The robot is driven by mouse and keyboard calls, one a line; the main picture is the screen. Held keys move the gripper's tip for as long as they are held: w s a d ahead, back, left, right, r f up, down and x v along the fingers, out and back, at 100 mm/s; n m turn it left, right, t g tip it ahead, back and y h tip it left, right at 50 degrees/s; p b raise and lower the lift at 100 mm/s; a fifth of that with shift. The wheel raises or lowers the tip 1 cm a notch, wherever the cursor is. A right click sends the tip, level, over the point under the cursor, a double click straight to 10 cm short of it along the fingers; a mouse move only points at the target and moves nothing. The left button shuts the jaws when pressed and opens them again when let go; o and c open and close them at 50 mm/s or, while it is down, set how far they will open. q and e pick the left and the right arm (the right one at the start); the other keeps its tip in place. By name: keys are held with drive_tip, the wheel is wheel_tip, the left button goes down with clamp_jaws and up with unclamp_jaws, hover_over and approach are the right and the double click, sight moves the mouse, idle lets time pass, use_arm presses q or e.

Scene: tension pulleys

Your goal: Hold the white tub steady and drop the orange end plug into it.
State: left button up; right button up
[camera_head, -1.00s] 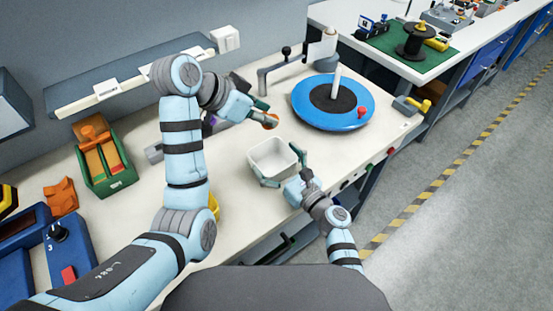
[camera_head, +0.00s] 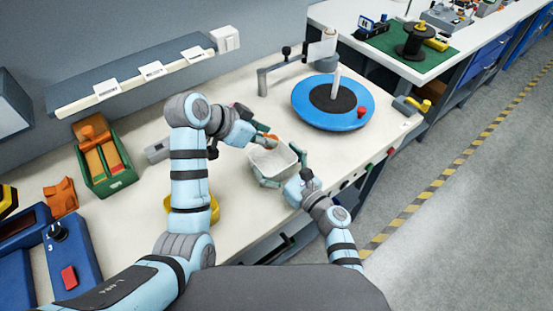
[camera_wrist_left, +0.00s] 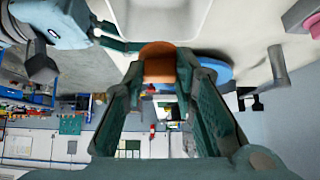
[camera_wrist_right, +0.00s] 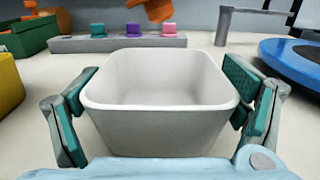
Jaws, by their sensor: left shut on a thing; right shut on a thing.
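The white tub (camera_head: 269,160) stands upright on the bench and looks empty in the right wrist view (camera_wrist_right: 160,120). My right gripper (camera_head: 282,170) is shut on the tub, with one finger against each side wall in the right wrist view (camera_wrist_right: 160,115). The orange end plug (camera_wrist_left: 160,62) is between the fingertips of my left gripper (camera_wrist_left: 160,75), which is shut on it. In the right wrist view the plug (camera_wrist_right: 157,10) hangs above the far side of the tub, apart from it. In the head view my left gripper (camera_head: 265,137) is at the tub's far rim.
A blue turntable (camera_head: 305,112) with an upright post stands behind and to the right. A green bin (camera_head: 104,165) with orange parts is at the left. A grey rack with purple and pink pieces (camera_wrist_right: 134,30) lies beyond the tub. A yellow container (camera_head: 205,210) is near my left arm.

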use_arm(q)
drive_tip(key=shift+f, duration=0.4)
drive_tip(key=o, duration=0.8)
drive_tip(key=shift+o, duration=0.2)
drive_tip(key=shift+r, duration=0.1)
use_arm(e)
drive_tip(key=shift+s, duration=0.1)
use_arm(q)
drive_tip(key=v, duration=0.7)
drive_tip(key=shift+a, duration=0.15)
use_arm(e)
drive_tip(key=o, duration=0.9)
use_arm(q)
drive_tip(key=shift+r, duration=0.1)
use_arm(e)
drive_tip(key=shift+o, duration=0.2)
